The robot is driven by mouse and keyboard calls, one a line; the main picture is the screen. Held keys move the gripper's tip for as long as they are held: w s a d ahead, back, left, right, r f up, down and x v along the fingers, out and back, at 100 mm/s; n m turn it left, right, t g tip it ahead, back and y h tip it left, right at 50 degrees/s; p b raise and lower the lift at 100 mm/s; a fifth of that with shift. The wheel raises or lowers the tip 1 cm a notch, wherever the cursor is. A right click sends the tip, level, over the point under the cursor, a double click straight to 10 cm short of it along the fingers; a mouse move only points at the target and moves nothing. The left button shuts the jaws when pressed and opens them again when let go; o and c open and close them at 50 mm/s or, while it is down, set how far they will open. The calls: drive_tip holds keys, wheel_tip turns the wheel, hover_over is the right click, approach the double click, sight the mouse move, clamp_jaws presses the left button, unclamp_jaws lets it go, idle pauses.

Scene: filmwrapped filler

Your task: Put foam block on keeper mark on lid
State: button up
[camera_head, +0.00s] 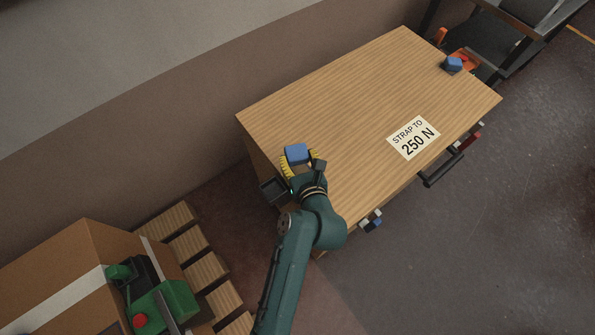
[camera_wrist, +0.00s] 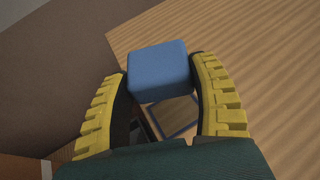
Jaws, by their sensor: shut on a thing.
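The blue foam block (camera_head: 297,153) is between the yellow-ribbed fingers of my gripper (camera_head: 299,160), near the left end of the wooden lid (camera_head: 350,100). In the wrist view my gripper (camera_wrist: 160,74) is shut on the block (camera_wrist: 158,68), which sits at the fingertips. A dark blue square outline, which looks like the keeper mark (camera_wrist: 176,116), shows on the lid (camera_wrist: 255,45) just below the block in that picture. The block and fingers hide part of the outline. I cannot tell the gap between block and lid.
A label reading "STRAP TO 250 N" (camera_head: 413,138) lies on the lid. A second blue block (camera_head: 452,64) is by an orange item beyond the far right corner. A carton (camera_head: 60,275) with a green tool (camera_head: 165,305) stands lower left, next to wooden slats (camera_head: 190,240).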

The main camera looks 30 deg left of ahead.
sight(299, 172)
wheel_tip(299, 172, down, 8)
drive_tip(key=b, duration=0.3)
drive_tip(key=shift+f, duration=0.15)
drive_tip(key=o, duration=0.9)
drive_tip(key=shift+o, duration=0.2)
